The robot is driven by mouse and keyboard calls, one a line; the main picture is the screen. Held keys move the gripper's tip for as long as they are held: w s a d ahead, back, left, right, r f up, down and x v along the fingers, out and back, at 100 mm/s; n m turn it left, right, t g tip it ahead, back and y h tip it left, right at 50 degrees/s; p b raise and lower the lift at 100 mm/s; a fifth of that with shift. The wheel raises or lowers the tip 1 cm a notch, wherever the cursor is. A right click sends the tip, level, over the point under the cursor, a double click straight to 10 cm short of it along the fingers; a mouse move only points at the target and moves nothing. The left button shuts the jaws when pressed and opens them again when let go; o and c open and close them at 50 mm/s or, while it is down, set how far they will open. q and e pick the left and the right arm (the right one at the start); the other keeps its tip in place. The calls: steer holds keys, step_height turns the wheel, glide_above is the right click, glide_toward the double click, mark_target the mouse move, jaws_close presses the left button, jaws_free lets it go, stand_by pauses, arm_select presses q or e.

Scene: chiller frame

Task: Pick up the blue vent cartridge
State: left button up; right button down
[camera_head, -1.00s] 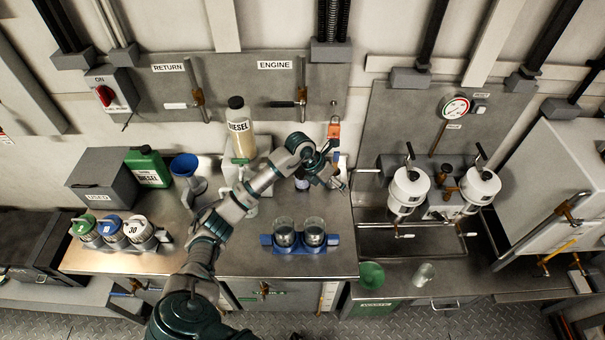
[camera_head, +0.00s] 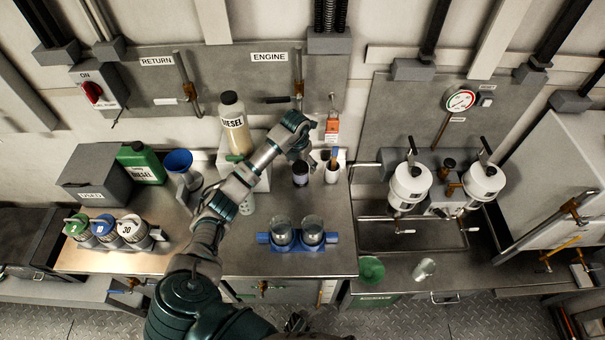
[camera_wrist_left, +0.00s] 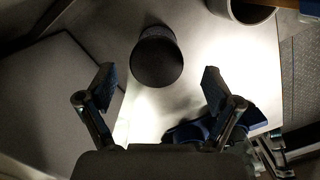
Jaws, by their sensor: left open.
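A dark cylinder with a pale band (camera_head: 300,174) stands upright on the steel counter (camera_head: 336,210). It may be the vent cartridge, but I cannot make out a clear blue colour. In the left wrist view this dark cylinder (camera_wrist_left: 157,58) shows its round end between and just beyond the fingertips, apart from both. My left gripper (camera_wrist_left: 157,80) is open and empty. In the head view my left arm's end is at the back of the counter, just above the cylinder, and its fingers are mostly hidden. My right gripper is not in view.
A pale cup (camera_head: 332,174) with upright items stands close right of the cylinder. A blue holder (camera_head: 264,239) with two glass jars is in front. A diesel bottle (camera_head: 233,125) and blue funnel (camera_head: 179,163) are left, a sink (camera_head: 415,236) right.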

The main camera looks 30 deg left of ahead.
mark_target(301, 167)
arm_select(q)
steer(key=f, duration=0.3)
steer(key=shift+w+a+f, duration=0.15)
steer(key=shift+a+f, duration=0.1)
steer(key=shift+f, duration=0.1)
steer(key=shift+w+a+f, duration=0.1)
steer(key=shift+a+f, duration=0.15)
steer(key=shift+a, duration=0.05)
steer(key=shift+d+r, duration=0.2)
steer(key=shift+d, duration=0.2)
steer(key=c, duration=1.2)
steer(key=shift+d, duration=0.1)
steer(key=shift+c, duration=0.7)
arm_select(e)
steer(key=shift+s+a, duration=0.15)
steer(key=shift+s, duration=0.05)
